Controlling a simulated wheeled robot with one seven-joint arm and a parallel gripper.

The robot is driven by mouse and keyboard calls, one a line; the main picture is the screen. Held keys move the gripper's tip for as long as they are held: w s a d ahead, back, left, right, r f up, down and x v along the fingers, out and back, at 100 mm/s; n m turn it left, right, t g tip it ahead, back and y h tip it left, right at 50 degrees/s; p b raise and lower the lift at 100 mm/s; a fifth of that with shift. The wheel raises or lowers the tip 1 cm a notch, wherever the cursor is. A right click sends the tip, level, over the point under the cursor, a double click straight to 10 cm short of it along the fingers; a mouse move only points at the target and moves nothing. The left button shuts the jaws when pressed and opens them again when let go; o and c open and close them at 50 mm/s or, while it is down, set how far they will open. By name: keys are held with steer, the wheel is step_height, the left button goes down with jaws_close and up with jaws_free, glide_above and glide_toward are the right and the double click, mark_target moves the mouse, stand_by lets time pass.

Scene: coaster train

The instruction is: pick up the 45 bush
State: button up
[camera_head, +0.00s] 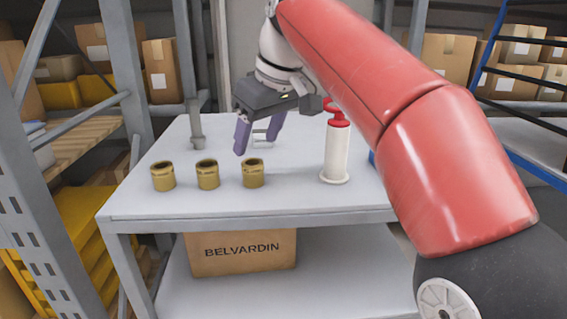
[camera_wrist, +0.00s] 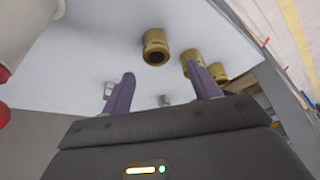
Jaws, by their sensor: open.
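Three brass-coloured bushes stand in a row on the light grey table: a left one (camera_head: 163,177), a middle one (camera_head: 207,174) and a right one (camera_head: 253,173). No size marking is readable, so I cannot tell which is the 45 bush. In the wrist view the right bush (camera_wrist: 156,46) appears beyond the gap between my fingers; the middle bush (camera_wrist: 191,60) is partly behind one finger, with the left bush (camera_wrist: 219,73) beside it. My gripper (camera_head: 257,140) is open and empty, with purple fingers, above the table and behind the right bush. It also shows in the wrist view (camera_wrist: 162,85).
A white cylinder with a red top (camera_head: 337,150) stands on the table (camera_head: 290,205), right of the bushes. A grey post (camera_head: 197,130) stands at the back left. A carton (camera_head: 240,253) sits on the lower shelf. Racks flank both sides. The table's front strip is clear.

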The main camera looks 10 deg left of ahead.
mark_target(253, 173)
steer(key=x, duration=0.2)
steer(key=b+x, duration=0.1)
steer(key=x, duration=0.4)
steer(key=shift+w+d+f+b, duration=0.2)
steer(key=shift+f+b, duration=0.15)
steer(key=c, duration=1.1)
